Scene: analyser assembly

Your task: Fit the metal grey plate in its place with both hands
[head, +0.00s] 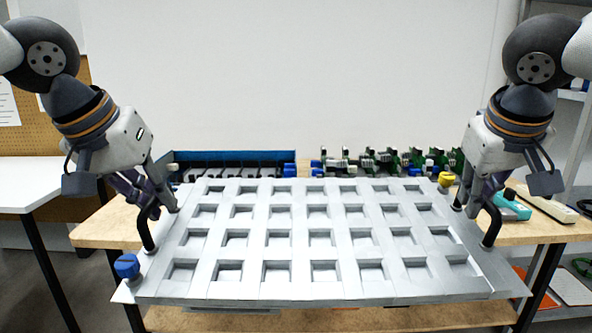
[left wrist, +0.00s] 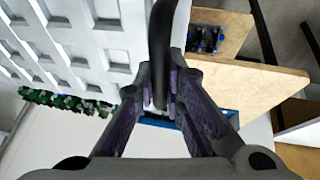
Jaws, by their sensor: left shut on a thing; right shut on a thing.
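The metal grey plate (head: 250,238) is a wide light panel with rows of square pockets and a black handle at each end. In the head view it spans the middle, in front of and above the wooden table. My left gripper (head: 160,208) is shut on the plate's left black handle (head: 146,232). The left wrist view shows this handle (left wrist: 160,50) between the fingers (left wrist: 162,100). My right gripper (head: 468,205) is shut on the right black handle (head: 491,226). A blue knob (head: 127,266) sits at the plate's front left corner, and a yellow knob (head: 446,179) at its back right.
Behind the plate stand a blue-framed rack (head: 230,158) and a row of green and black parts (head: 390,160). A teal device (head: 510,205) lies on the wooden table (head: 105,225) at the right. A white table (head: 30,185) stands at the left.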

